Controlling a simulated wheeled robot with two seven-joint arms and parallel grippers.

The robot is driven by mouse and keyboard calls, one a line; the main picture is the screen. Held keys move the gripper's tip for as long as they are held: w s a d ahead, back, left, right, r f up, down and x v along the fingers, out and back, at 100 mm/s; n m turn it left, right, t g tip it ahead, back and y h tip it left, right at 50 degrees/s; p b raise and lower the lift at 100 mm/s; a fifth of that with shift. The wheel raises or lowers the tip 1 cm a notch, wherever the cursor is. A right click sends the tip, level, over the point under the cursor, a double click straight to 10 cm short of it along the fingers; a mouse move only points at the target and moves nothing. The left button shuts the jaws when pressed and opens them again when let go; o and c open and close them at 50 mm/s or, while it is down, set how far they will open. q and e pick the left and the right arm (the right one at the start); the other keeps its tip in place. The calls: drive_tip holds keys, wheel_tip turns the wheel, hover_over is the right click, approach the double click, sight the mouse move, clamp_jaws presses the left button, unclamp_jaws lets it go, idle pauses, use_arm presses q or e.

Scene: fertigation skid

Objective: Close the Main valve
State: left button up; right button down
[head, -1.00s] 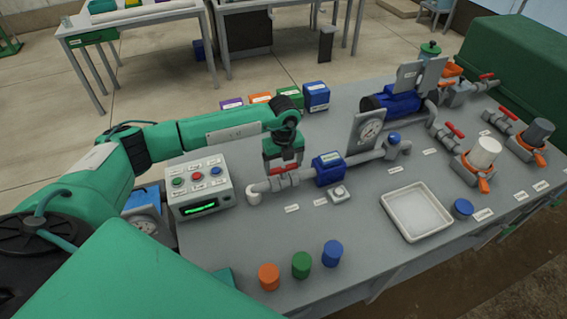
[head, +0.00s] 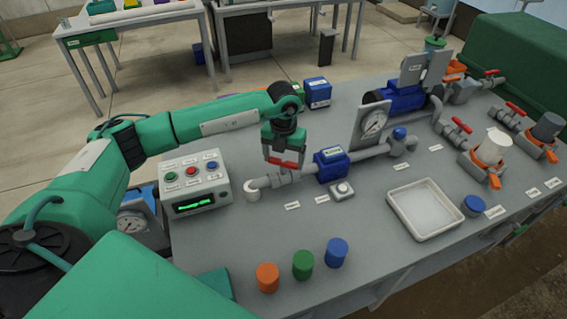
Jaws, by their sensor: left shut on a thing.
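A grey inline valve (head: 284,177) with a red lever handle (head: 287,163) sits on the pipe at the left of the skid bench. Its label is too small to read, so I cannot confirm that it is the Main valve. My left gripper (head: 284,157) reaches down over this valve from above and is shut on the red handle. The handle lies nearly along the pipe, angled slightly across it. The fingers hide part of the handle. My right gripper is not in view.
A control box (head: 194,184) with several buttons and a lit green display stands left of the valve. A blue meter (head: 331,165) is on the pipe just right. A white tray (head: 425,208) and coloured caps sit in front. Other red-handled valves (head: 461,123) are at right.

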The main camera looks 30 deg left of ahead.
use_arm(q)
drive_tip(key=m+b, duration=0.4)
drive_tip(key=m, duration=0.1)
drive_tip(key=shift+f+m, duration=0.15)
drive_tip(key=shift+m, duration=0.15)
drive_tip(key=shift+m+b, duration=0.75)
drive_tip(key=shift+m, duration=0.05)
drive_tip(key=shift+m+b, duration=0.75)
drive_tip(key=shift+m, duration=0.45)
drive_tip(key=shift+r+m, duration=0.2)
drive_tip(key=shift+m, duration=0.2)
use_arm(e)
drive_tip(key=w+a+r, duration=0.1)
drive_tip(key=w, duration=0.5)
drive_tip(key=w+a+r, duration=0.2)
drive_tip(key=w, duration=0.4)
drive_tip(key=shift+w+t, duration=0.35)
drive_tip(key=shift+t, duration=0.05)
use_arm(q)
drive_tip(key=o, duration=0.9)
